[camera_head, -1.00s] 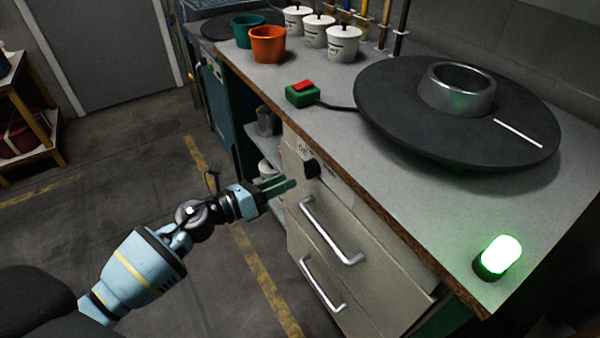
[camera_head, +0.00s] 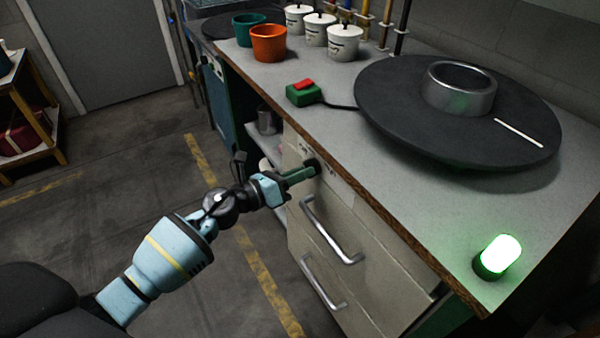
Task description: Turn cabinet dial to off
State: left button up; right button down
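The black cabinet dial (camera_head: 314,164) sits on the pale front of the cabinet (camera_head: 345,215), above the upper drawer handle and just below the bench edge. My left gripper (camera_head: 304,173) reaches it from the left, with its green fingers at the dial and covering part of it. The fingers overlap in this view, so I cannot tell their gap or whether they grip the dial. The dial's markings are mostly hidden. A green lamp (camera_head: 500,253) glows on the near right of the bench top. My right gripper is not in view.
Two metal drawer handles (camera_head: 333,236) stick out below the dial. On the bench (camera_head: 420,205) are a green box with a red button (camera_head: 303,93), a large black disc with a metal ring (camera_head: 460,88), pots and white canisters. The floor at left is open.

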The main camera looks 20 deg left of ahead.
pick_arm(q)
grip_shut()
jog(key=shift+r+n+p, duration=0.1)
jog(key=shift+n+p, duration=2.5)
jog(key=shift+n, duration=1.8)
jog(key=o, duration=0.8)
grip_release()
jog(key=shift+s, duration=0.1)
